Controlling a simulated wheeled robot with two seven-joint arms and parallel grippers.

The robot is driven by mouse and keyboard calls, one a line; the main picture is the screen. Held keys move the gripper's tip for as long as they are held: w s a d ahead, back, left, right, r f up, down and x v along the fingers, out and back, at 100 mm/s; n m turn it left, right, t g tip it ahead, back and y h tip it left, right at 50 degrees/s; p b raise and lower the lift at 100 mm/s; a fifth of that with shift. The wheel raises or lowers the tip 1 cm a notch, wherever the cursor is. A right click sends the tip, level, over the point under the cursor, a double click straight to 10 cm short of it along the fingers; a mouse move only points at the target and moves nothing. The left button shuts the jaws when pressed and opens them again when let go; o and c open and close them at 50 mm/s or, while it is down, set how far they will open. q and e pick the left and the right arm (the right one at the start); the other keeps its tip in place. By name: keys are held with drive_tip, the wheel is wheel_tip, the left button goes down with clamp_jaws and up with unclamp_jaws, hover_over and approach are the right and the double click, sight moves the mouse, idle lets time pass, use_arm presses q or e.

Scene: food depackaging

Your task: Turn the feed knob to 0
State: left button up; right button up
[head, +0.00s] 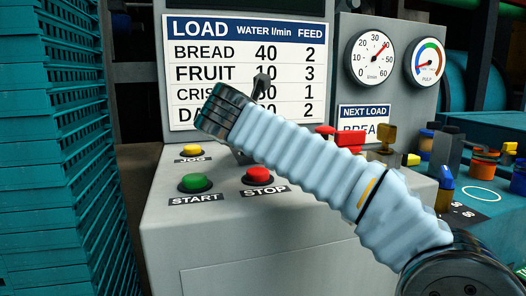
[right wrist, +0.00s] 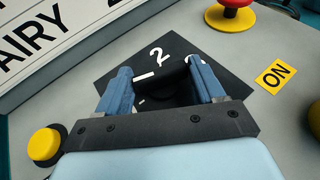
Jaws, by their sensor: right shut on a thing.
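The feed knob (right wrist: 173,90) is black and sits on a dark dial plate (right wrist: 182,44). A white "2" and a white mark or digit show on the plate; other digits are hidden. My right gripper (right wrist: 160,74) has its two blue fingers on either side of the knob and is shut on it. Where the knob points is hard to tell. In the head view my right arm reaches across the grey console (head: 225,235) and hides the knob and dial. My left gripper is not in view.
A load board (head: 245,70) stands behind. Green START (head: 195,182), red STOP (head: 257,175) and yellow JOG (head: 191,150) buttons sit on the console. Two gauges, water (head: 369,57) and pulp (head: 425,62), are at right. Teal crates (head: 70,150) are stacked at left.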

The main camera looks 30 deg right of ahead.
drive_tip(key=shift+s+d+n+t+y, duration=0.15)
drive_tip(key=shift+d+n+t+y, duration=0.05)
drive_tip(key=shift+n+t+y, duration=0.6)
drive_tip(key=shift+r+n+t+y+p, duration=0.15)
drive_tip(key=shift+n+t+y+p, duration=0.35)
drive_tip(key=shift+n+y, duration=0.45)
drive_tip(key=shift+s+d+n+t+y+p, duration=0.15)
drive_tip(key=shift+n+t+y+p, duration=0.25)
drive_tip(key=shift+n+y+p, duration=0.8)
drive_tip(key=shift+c, duration=0.2)
drive_tip(key=shift+n+y+p, duration=0.35)
drive_tip(key=shift+y, duration=0.1)
drive_tip(key=shift+f, duration=0.2)
drive_tip(key=o, duration=1)
drive_tip(key=shift+o, duration=0.2)
